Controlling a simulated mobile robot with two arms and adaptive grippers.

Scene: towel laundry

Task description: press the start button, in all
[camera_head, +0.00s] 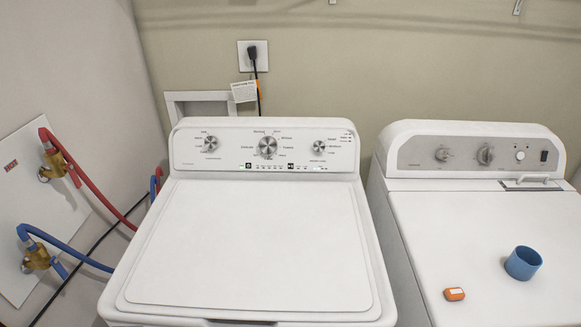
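The left white machine (248,250) has its lid shut. Its control panel (185,152) carries a large middle dial (267,146), a left knob (211,143) and a right knob (319,146). A row of small dark marks or buttons runs along the panel's lower edge. The right white machine (450,240) has a grey panel (410,153) with two knobs, a small round light button (520,155) and a dark rectangular switch (544,156). Labels are too small to read, so I cannot tell which control is the start button. Neither gripper is in view.
A blue cup (523,263) and a small orange box (454,294) lie on the right machine's top. Red (95,186) and blue (75,252) hoses run from wall valves at left. A plugged cord (256,75) hangs behind the left machine. A narrow gap separates the machines.

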